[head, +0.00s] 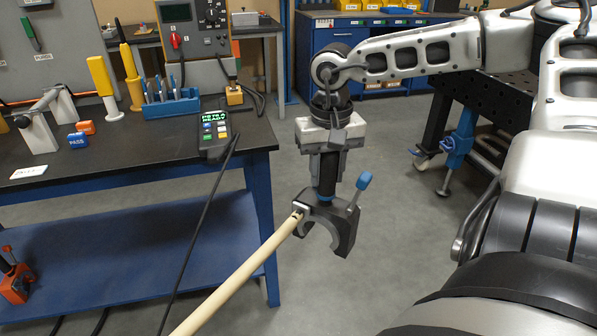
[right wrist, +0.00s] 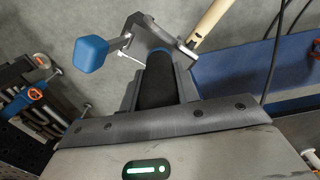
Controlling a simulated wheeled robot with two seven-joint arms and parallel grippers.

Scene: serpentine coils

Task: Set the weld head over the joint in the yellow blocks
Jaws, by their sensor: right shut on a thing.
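The weld head (head: 343,222), a dark open-bottomed C-shaped clamp with a blue-knobbed lever, hangs in the air right of the bench's front corner. My right gripper (head: 328,172) is shut on its black upright handle. In the right wrist view the gripper (right wrist: 160,88) holds that handle, with the weld head (right wrist: 148,36) beyond it. A thick beige hose (head: 245,272) leaves the head toward lower left. Yellow upright pieces (head: 101,76) stand on the bench at left; I cannot make out a tube joint in them. My left gripper is out of view.
The black-topped bench (head: 135,158) carries grey blocks with a tube (head: 36,132), a blue tool rack (head: 172,107), a blue PASS block (head: 78,141) and a lit pendant (head: 214,136) with a black cable. A black perforated table (head: 490,100) stands right. Floor below the head is clear.

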